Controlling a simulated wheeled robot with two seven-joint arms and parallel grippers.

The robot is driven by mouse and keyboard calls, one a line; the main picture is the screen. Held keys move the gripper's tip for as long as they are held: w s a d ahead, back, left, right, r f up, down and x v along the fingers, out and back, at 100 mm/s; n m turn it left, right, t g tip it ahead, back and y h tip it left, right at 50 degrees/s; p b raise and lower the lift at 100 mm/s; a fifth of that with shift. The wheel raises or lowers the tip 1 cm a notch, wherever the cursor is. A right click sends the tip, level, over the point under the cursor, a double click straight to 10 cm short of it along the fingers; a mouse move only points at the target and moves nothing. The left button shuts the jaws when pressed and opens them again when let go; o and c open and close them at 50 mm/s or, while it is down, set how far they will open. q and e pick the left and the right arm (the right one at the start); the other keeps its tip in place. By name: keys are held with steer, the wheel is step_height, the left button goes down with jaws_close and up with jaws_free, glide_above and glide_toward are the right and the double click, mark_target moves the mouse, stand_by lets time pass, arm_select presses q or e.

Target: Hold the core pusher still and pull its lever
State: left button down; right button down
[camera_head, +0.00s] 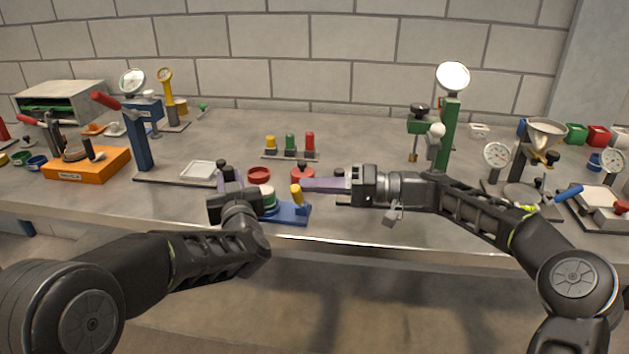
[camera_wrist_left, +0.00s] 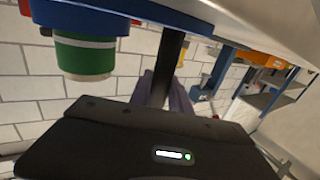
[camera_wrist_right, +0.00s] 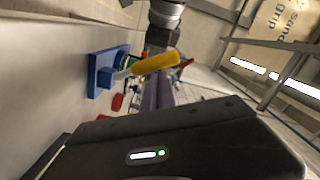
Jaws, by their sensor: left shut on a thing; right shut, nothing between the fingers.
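The core pusher has a blue base (camera_head: 293,214), a green and white cylinder (camera_head: 267,197) and a lever with a yellow handle (camera_head: 296,192). My left gripper (camera_head: 222,178) is at its left end. In the left wrist view its purple fingers (camera_wrist_left: 166,88) are shut on a dark upright post (camera_wrist_left: 170,55), beside the green cylinder (camera_wrist_left: 84,55). My right gripper (camera_head: 305,185) is shut and empty, its fingertips just right of the yellow handle. In the right wrist view the yellow handle (camera_wrist_right: 155,63) crosses close to the purple fingers (camera_wrist_right: 158,92); contact cannot be told.
A red round dish (camera_head: 258,174) and a red-topped item (camera_head: 302,172) sit just behind. A white tray (camera_head: 198,171) and a blue gauge stand (camera_head: 143,140) are to the left. A green gauge stand (camera_head: 449,135) is behind my right arm. The bench's front edge is close.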

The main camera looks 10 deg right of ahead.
steer(key=shift+d, duration=0.1)
arm_select(q)
steer(key=c, duration=1.1)
jaws_free()
arm_select(e)
steer(key=v, duration=0.9)
steer(key=shift+s+d, duration=0.2)
steer(key=shift+d, duration=0.15)
arm_select(q)
steer(key=s, duration=0.4)
steer(key=s+d, duration=0.1)
steer(key=s, duration=0.7)
steer(key=shift+d, duration=0.4)
